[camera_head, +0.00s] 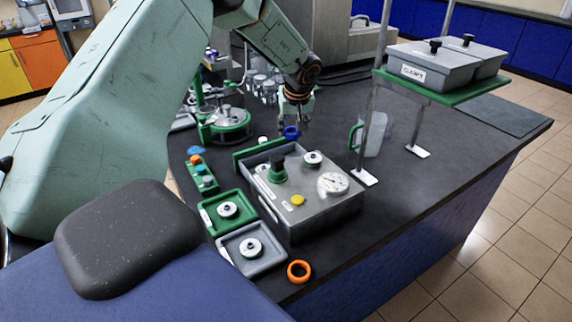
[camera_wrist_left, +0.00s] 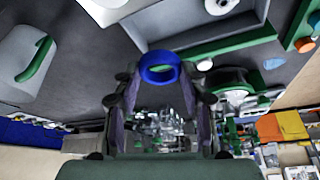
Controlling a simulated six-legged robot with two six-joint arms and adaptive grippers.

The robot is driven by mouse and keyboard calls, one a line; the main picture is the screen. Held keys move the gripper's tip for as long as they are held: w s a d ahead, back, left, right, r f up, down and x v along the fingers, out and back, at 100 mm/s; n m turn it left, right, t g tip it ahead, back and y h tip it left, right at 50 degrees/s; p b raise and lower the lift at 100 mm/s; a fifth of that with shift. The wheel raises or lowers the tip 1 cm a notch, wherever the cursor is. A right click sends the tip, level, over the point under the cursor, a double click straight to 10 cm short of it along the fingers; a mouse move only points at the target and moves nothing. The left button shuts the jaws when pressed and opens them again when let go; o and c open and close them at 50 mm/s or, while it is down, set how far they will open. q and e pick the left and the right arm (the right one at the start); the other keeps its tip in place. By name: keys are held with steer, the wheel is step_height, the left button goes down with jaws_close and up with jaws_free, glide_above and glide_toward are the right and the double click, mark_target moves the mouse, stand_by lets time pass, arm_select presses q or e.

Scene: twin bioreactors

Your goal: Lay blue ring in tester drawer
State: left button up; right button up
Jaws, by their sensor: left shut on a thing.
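The blue ring (camera_head: 292,133) is in my left gripper (camera_head: 295,118), held tilted between the fingertips above the tester's back end. The left wrist view shows the ring (camera_wrist_left: 147,74) upright at the fingertips (camera_wrist_left: 160,86), with a bit of green through its hole. The tester (camera_head: 322,207) is a grey box with a dial, a green knob and a yellow button. Its open drawer (camera_head: 248,160) has a green front and sticks out at the back left. In the left wrist view the green drawer front (camera_wrist_left: 228,46) is just beyond the ring.
A green tray (camera_head: 209,224) and a grey tray (camera_head: 273,257) each hold a white round part. An orange ring (camera_head: 299,272) lies at the bench's near edge. A jug (camera_head: 376,138) and a green shelf (camera_head: 450,90) with grey bins stand right.

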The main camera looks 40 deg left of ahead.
arm_select(q)
steer(key=f, duration=0.3)
steer(key=a+f, duration=0.1)
steer(key=f, duration=0.2)
steer(key=shift+s+a+f, duration=0.1)
steer(key=shift+a+f, duration=0.05)
steer(key=shift+f, duration=0.05)
steer(key=shift+d+f, duration=0.3)
steer(key=shift+f, duration=0.1)
steer(key=f, duration=0.2)
steer(key=shift+s+f, duration=0.25)
steer(key=shift+f, duration=0.05)
steer(key=shift+w+a+f, duration=0.25)
steer(key=shift+d+b, duration=0.35)
steer(key=shift+b, duration=0.15)
steer(key=o, duration=0.4)
steer(key=shift+s, duration=0.15)
steer(key=o, duration=0.4)
steer(key=shift+a+f, duration=0.2)
steer(key=shift+a, duration=0.05)
steer(key=shift+d+r, duration=0.15)
steer(key=shift+d, duration=0.05)
steer(key=shift+r+p, duration=0.35)
steer(key=p+v, duration=0.1)
steer(key=v, duration=1)
steer(key=shift+r, duration=0.3)
arm_select(e)
steer(key=shift+s+a+r, duration=0.1)
steer(key=shift+a+r, duration=0.15)
steer(key=shift+r, duration=0.3)
